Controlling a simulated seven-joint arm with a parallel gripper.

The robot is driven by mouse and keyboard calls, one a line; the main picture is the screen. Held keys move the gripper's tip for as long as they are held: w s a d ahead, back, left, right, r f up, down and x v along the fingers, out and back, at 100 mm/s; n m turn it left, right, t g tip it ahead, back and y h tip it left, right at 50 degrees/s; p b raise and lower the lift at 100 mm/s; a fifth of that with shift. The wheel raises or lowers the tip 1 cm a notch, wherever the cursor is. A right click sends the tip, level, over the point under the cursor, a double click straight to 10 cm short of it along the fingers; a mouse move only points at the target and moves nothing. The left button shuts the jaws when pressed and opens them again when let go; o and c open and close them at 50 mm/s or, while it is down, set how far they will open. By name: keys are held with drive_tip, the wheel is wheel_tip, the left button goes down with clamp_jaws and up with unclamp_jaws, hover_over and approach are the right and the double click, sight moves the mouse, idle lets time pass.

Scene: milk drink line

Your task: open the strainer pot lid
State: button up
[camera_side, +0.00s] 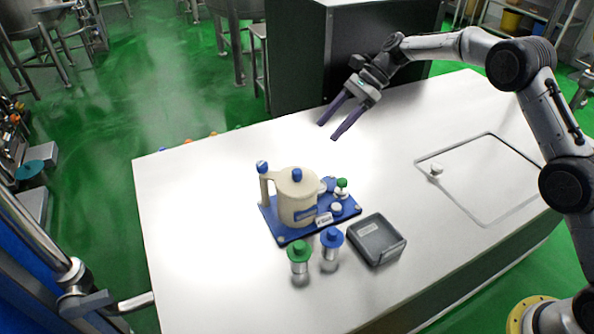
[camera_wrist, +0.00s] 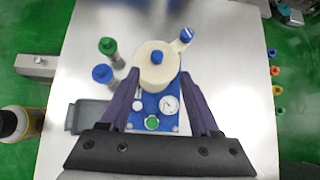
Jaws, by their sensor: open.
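The strainer pot (camera_side: 297,200) is a cream jug with a handle and a spout. It stands upright on a blue base plate (camera_side: 285,236). Its cream lid (camera_side: 285,183) with a blue knob (camera_side: 297,174) sits on top and looks closed. A blue cap (camera_side: 262,167) tops the handle. In the wrist view the pot (camera_wrist: 156,65) and its blue lid knob (camera_wrist: 157,57) show ahead of my fingers. My gripper (camera_side: 334,130) is open and empty, above and behind the pot, apart from it. Its dark fingers also show in the wrist view (camera_wrist: 160,100).
A green-topped fitting (camera_side: 342,184) and a small gauge (camera_wrist: 168,105) are on the plate. A green-capped bottle (camera_side: 299,258) and a blue-capped bottle (camera_side: 331,244) stand in front. A grey tray (camera_side: 377,240) is right of them. The table's left side is clear.

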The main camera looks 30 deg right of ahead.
sight(298, 170)
drive_tip(key=x, duration=1)
drive_tip(key=d+f+x, duration=0.1)
drive_tip(key=x, duration=0.3)
drive_tip(key=shift+s+a+f, duration=0.15)
drive_tip(key=shift+a+f, duration=0.1)
drive_tip(key=shift+a, duration=0.1)
clamp_jaws()
idle(0.8)
